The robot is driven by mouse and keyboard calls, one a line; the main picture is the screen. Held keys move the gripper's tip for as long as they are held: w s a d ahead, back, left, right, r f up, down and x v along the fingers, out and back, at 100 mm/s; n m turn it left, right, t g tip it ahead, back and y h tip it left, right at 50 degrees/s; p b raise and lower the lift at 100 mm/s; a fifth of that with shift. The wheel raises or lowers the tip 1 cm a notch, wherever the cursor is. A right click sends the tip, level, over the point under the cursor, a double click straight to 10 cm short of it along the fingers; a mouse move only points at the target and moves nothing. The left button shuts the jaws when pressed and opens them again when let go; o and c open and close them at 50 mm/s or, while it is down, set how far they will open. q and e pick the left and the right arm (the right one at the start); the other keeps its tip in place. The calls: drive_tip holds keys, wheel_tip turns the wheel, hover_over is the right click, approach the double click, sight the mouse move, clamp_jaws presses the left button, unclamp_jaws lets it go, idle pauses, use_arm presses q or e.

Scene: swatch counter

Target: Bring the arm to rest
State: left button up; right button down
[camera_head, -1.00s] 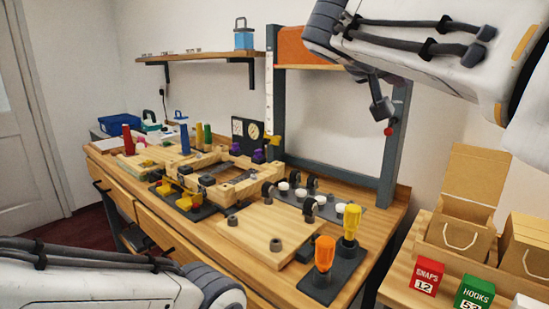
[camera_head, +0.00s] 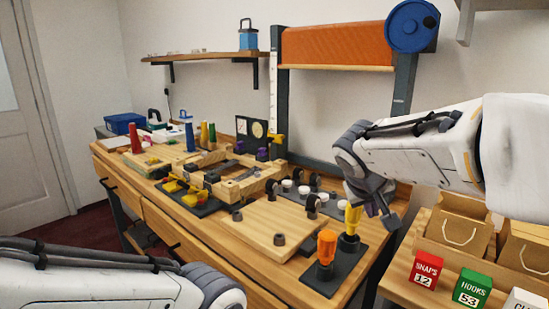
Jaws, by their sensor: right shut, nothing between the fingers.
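My right arm comes in from the right, and its gripper (camera_head: 388,219) points down above the right end of the wooden bench (camera_head: 245,275). The gripper is shut and empty. It is just right of the yellow-handled tool (camera_head: 353,216) in the dark holder (camera_head: 347,270) and overlaps it in the picture; I cannot tell whether they touch. The orange-handled tool (camera_head: 326,246) stands in the same holder. My left arm fills the lower left corner; its gripper is not in view.
A dark frame with an orange roll (camera_head: 335,47) stands behind the bench. A square board (camera_head: 265,222) lies left of the holder. Red (camera_head: 426,268) and green (camera_head: 471,288) boxes and paper bags (camera_head: 457,226) are at the right. A shelf (camera_head: 200,58) hangs on the wall.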

drive_tip(key=s+a+f+g+y, duration=0.1)
drive_tip(key=s+f+g+y, duration=0.1)
drive_tip(key=s+f, duration=0.65)
drive_tip(key=s+a+f+g+y, duration=0.1)
drive_tip(key=s+f+g+y, duration=0.3)
drive_tip(key=f, duration=0.8)
drive_tip(key=s+a+f+n+b, duration=0.25)
drive_tip(key=s+a+b, duration=0.25)
drive_tip(key=s+a, duration=0.25)
drive_tip(key=s+a+f+n+b, duration=0.2)
drive_tip(key=s+a+n+b, duration=0.25)
drive_tip(key=s+a, duration=0.3)
wheel_tip(320, 180, up, 25)
drive_tip(key=d+p, duration=0.1)
drive_tip(key=p, duration=2.3)
drive_tip(key=shift+s+g+p, duration=0.25)
drive_tip(key=shift+g+p, duration=0.05)
drive_tip(key=shift+p, duration=0.1)
drive_tip(key=shift+d, duration=0.1)
